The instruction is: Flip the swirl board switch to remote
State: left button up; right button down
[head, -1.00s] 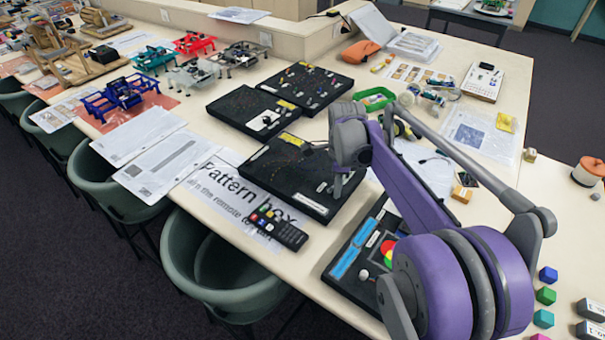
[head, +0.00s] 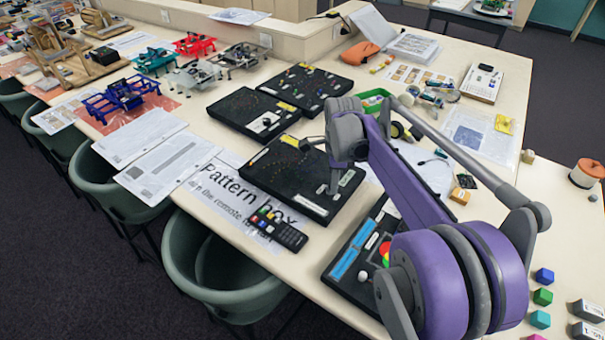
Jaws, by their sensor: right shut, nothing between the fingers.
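Several black boards lie on the long pale table. I cannot read which one is labelled swirl. My right gripper (head: 328,188) points down over the right part of the nearest middle black board (head: 285,182), shut and empty. I cannot tell whether its tips touch the board. A third, with coloured knobs (head: 308,85), lies further back. No switch's position can be made out. My left gripper is out of view.
A black remote (head: 279,228) lies on the "Pattern box" sheet (head: 238,200) at the table's near edge. A board with blue labels and coloured buttons (head: 350,262) sits partly under my right arm. Coloured cubes (head: 543,297) lie at right. Green chairs (head: 215,262) line the front.

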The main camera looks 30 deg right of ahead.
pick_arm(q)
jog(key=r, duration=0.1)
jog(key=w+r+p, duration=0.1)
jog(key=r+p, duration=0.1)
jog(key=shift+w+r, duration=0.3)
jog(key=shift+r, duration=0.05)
pick_arm(e)
notch_tip(320, 180, up, 5)
jog(key=shift+s+d+r, duration=0.1)
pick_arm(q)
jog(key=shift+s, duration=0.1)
pick_arm(e)
jog(key=shift+s, duration=0.1)
jog(key=s+a+f+n+t, duration=0.2)
jog(key=s+a+n, duration=0.3)
jog(key=n, duration=0.3)
jog(key=s+a+f+n+t, duration=0.1)
jog(key=s+a+f+n, duration=0.1)
jog(key=s+a+n, duration=0.4)
jog(key=s+a+f+n+t, duration=0.2)
jog(key=s+a+n, duration=0.3)
jog(key=n, duration=0.4)
jog(key=shift+s+a+f+n+t, duration=0.25)
jog(key=shift+a+f+n+t, duration=0.05)
jog(key=shift+a, duration=0.15)
jog(key=shift+s+a+f+n, duration=0.2)
jog(key=shift+s+f+n, duration=0.05)
jog(key=shift+n, duration=0.25)
